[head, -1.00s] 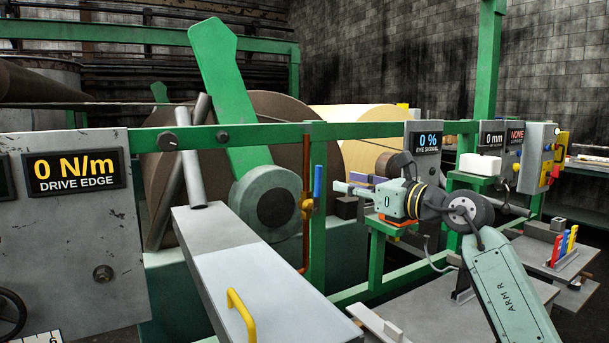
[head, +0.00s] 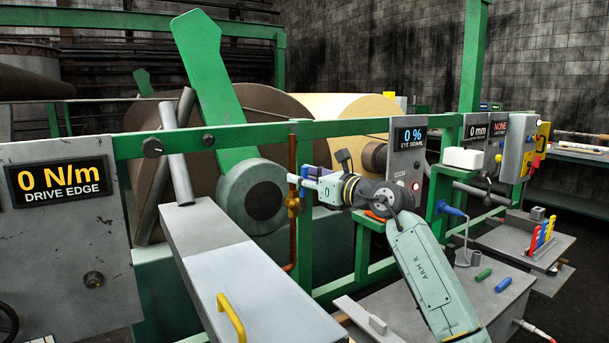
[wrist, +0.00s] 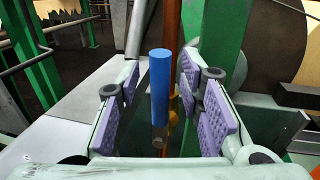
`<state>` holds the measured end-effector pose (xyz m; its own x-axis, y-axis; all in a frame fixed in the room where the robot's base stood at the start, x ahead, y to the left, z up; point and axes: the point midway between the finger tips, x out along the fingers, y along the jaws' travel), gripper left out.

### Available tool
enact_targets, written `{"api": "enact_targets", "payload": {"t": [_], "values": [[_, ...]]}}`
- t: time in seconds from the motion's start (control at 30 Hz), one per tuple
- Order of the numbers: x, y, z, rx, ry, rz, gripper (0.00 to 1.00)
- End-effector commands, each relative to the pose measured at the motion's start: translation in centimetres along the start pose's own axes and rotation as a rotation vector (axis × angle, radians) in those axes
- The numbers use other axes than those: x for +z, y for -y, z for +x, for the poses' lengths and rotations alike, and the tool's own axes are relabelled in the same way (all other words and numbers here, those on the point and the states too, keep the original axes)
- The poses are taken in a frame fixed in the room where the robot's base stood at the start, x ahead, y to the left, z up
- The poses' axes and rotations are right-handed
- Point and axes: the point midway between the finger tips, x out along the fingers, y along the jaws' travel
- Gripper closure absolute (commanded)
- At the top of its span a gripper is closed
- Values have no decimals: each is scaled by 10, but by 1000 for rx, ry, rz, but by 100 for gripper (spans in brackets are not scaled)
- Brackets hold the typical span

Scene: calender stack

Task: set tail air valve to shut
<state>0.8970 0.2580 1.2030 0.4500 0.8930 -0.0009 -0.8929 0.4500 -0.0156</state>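The valve has a blue handle (head: 304,172) that stands upright, alongside a vertical copper pipe (head: 292,150) with a brass body (head: 292,201). In the wrist view the blue handle (wrist: 160,88) rises between the two purple finger pads, with a gap on each side. Part of the brass body (wrist: 173,104) and the copper pipe (wrist: 172,35) show behind it. My gripper (head: 300,182) is open around the handle, its fingers partly covering the handle in the head view. Whether a pad touches the handle at its far side cannot be seen.
A green rail (head: 250,134) runs behind the valve. A grey cover with a yellow handle (head: 231,318) lies to the left. The eye signal panel (head: 408,165) stands right of my gripper.

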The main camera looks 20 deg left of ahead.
Motion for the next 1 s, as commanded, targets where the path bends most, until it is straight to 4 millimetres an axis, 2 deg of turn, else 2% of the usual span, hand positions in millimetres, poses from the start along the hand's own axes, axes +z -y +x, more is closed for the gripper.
{"api": "enact_targets", "payload": {"t": [0.17, 0.67, 1.0], "values": [[0, 0, 0, 0, 0, 0, 66], [0, 0, 0, 0, 1, 0, 99], [0, 0, 0, 0, 1, 0, 100]]}}
